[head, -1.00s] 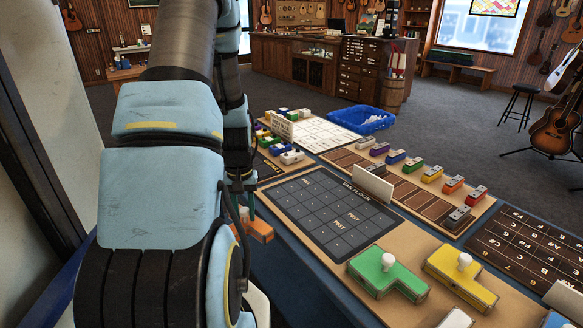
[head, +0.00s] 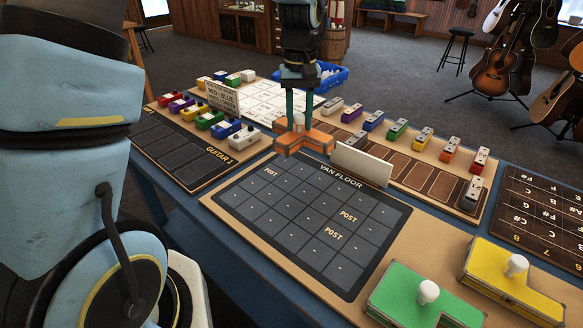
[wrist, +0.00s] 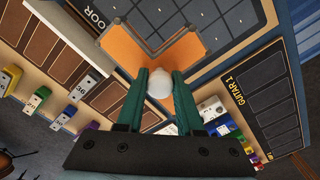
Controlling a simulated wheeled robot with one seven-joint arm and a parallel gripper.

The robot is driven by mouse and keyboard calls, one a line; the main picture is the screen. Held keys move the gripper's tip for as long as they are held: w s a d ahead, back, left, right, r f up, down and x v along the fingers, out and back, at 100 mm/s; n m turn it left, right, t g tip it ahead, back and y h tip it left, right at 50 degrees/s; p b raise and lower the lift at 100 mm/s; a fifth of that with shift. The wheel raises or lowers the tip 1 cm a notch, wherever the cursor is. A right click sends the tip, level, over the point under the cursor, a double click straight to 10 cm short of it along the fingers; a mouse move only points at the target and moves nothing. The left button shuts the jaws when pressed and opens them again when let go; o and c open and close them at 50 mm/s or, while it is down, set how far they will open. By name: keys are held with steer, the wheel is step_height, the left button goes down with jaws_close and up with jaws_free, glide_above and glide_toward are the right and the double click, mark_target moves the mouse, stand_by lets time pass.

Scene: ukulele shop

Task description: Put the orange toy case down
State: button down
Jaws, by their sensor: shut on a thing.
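The orange toy case (head: 312,138) is a small angled block with a white knob on top. My gripper (head: 298,108) is shut on that knob and holds the case at the far edge of the dark VAN FLOOR grid board (head: 270,205). In the wrist view the orange case (wrist: 130,52) shows its L shape beyond the green fingers of my gripper (wrist: 160,88), with the white knob between them. Grid squares show past it. I cannot tell whether the case touches the board.
A blank white card (head: 362,165) stands at the board's far right edge. A green case (head: 415,300) and a yellow case (head: 508,280) stand at the near right. Coloured pedals stand around the GUITAR 1 board (head: 185,160) on the left. The grid's near squares are bare.

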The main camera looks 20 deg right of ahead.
step_height(320, 180, down, 9)
steer(key=shift+f+p, duration=0.15)
steer(key=shift+p, duration=0.75)
steer(key=c, duration=0.5)
jaws_free()
steer(key=shift+f, duration=0.1)
steer(key=shift+c, duration=0.2)
step_height(320, 180, up, 12)
steer(key=shift+r+b, duration=0.15)
steer(key=shift+b, duration=0.75)
steer(key=s+a+f+n, duration=0.1)
steer(key=s+a, duration=0.1)
steer(key=a, duration=1.3)
steer(key=s+a+f+n+t, duration=0.1)
steer(key=s+a+f, duration=0.1)
steer(key=a, duration=1.3)
steer(key=shift+f+t, duration=0.15)
steer(key=shift+t, duration=0.15)
